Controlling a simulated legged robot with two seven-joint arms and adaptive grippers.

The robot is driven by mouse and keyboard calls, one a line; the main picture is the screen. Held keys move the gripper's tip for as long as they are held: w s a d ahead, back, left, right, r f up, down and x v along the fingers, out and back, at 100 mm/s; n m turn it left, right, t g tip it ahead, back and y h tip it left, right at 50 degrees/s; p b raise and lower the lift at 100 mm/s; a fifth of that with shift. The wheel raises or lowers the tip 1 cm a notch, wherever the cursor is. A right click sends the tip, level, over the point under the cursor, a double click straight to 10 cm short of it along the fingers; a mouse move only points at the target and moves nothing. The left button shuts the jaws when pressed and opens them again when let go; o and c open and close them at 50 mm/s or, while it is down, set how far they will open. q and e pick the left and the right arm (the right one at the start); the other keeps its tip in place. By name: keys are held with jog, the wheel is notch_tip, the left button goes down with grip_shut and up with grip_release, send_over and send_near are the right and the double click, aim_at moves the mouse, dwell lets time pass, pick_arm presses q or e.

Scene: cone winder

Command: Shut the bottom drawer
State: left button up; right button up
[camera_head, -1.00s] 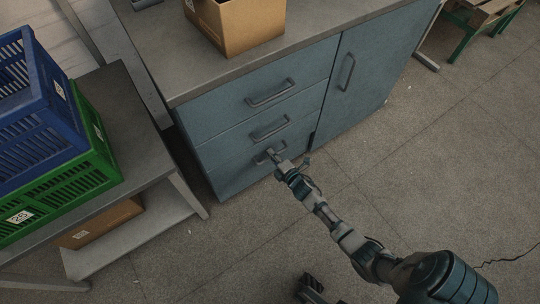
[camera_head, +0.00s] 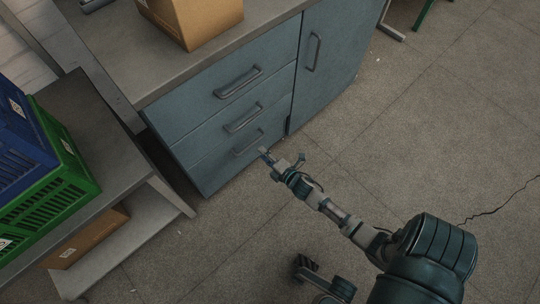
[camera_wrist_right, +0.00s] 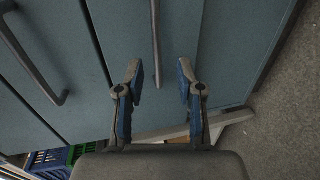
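The bottom drawer (camera_head: 222,172) is the lowest of three blue-grey drawer fronts in the cabinet. Its front looks level, or nearly level, with the drawers above; a small gap cannot be ruled out. Its grey bar handle (camera_head: 249,143) is visible and also shows in the right wrist view (camera_wrist_right: 156,40). My right gripper (camera_head: 282,158) is just off the cabinet, to the right of and below that handle. In the wrist view its two fingers (camera_wrist_right: 160,82) are apart with nothing between them, facing the drawer front. My left gripper is not in view.
The middle drawer (camera_head: 214,134) and top drawer (camera_head: 205,96) appear shut. A cardboard box (camera_head: 200,20) stands on the worktop. A side bench (camera_head: 115,150) with green (camera_head: 70,175) and blue crates (camera_head: 25,150) is at left. Floor to the right is open.

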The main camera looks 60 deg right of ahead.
jog(key=v, duration=0.3)
jog(key=shift+s, duration=0.35)
